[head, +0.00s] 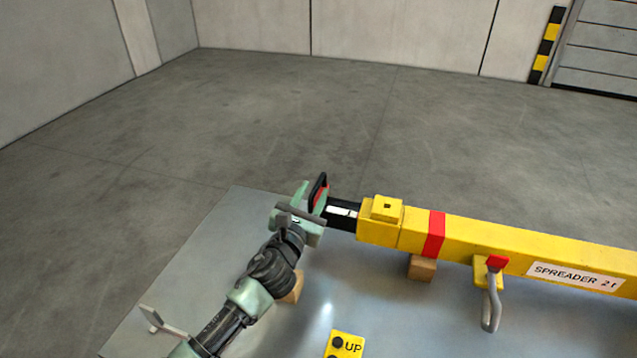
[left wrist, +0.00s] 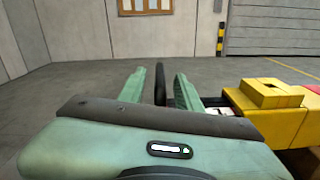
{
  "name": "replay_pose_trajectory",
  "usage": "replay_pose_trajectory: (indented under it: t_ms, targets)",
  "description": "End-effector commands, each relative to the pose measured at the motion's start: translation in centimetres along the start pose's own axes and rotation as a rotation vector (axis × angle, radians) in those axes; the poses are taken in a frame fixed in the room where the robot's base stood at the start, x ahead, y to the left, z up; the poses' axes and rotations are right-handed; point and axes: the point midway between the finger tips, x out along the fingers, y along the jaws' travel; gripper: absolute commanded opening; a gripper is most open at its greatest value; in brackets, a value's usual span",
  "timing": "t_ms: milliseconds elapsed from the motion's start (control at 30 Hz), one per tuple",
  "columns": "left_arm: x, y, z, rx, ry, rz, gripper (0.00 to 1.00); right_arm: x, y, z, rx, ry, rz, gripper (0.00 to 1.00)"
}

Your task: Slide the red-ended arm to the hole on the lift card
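The yellow spreader beam (head: 470,238) lies across the right of the head view. A black inner arm (head: 344,223) with white marks sticks out of its left end. The arm's outer end carries red and a black upright handle (head: 319,187). My left gripper (head: 309,199) is at this handle. In the left wrist view, the handle (left wrist: 160,84) stands between my left gripper's two green fingers (left wrist: 160,92), with gaps showing on both sides. Much of the red end is hidden by my gripper. No lift card is recognisable. My right gripper is not in view.
The beam rests on wooden blocks (head: 422,268) on a grey table (head: 225,225). A hook with a red latch (head: 491,300) hangs at the beam's side. A yellow UP button box (head: 346,345) is at the bottom. The floor behind is clear.

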Motion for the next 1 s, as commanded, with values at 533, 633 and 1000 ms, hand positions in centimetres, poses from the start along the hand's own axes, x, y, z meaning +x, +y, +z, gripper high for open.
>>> replay_pose_trajectory:
  t_ms: [533,633,1000]
  targets:
    - [4.0,0.0,0.0,0.001,0.000,0.000,0.34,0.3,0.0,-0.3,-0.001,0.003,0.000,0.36]
    - [4.0,0.0,0.0,0.001,0.000,0.000,0.29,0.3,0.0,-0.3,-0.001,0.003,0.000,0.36]
    - [4.0,0.1,0.0,0.001,0.001,0.001,0.00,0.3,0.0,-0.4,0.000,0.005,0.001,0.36]
